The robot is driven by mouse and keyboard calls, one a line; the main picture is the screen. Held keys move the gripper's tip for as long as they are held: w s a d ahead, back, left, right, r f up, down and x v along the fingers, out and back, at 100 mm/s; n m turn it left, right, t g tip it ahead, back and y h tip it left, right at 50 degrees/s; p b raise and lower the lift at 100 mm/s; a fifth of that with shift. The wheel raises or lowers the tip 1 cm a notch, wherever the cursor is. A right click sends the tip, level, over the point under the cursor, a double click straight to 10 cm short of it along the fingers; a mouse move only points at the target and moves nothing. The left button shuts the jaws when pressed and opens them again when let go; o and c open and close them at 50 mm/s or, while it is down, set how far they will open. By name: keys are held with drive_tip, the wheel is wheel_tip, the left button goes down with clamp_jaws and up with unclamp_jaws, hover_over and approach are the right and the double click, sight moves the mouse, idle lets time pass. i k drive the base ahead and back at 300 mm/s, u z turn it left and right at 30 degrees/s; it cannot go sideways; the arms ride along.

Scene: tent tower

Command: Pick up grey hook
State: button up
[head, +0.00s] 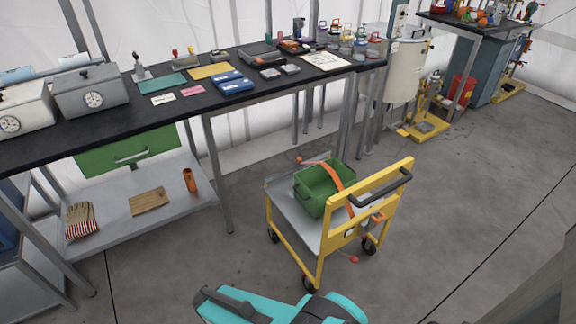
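I cannot make out a grey hook for certain in the head view. A yellow cart (376,198) stands on the floor right of centre, with a green crate (312,196) on its grey top. An orange strap (343,178) runs over the crate, with a small red ball near each end. A small orange buckle-like part (377,217) sits at the cart's near right side; any hook there is too small to tell. Teal and dark parts of my own arm show at the bottom edge. My gripper's fingers are not visible.
A long black bench (110,118) crosses the left and back, holding grey boxes with dials, coloured cards, blue cases and several small jars. Its lower shelf (170,208) holds striped gloves (81,221) and a wooden board (149,201). The floor right of the cart is clear.

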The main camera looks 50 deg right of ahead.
sight(301, 167)
drive_tip(key=u, duration=0.15)
drive_tip(key=i, duration=0.9)
drive_tip(key=z, duration=0.25)
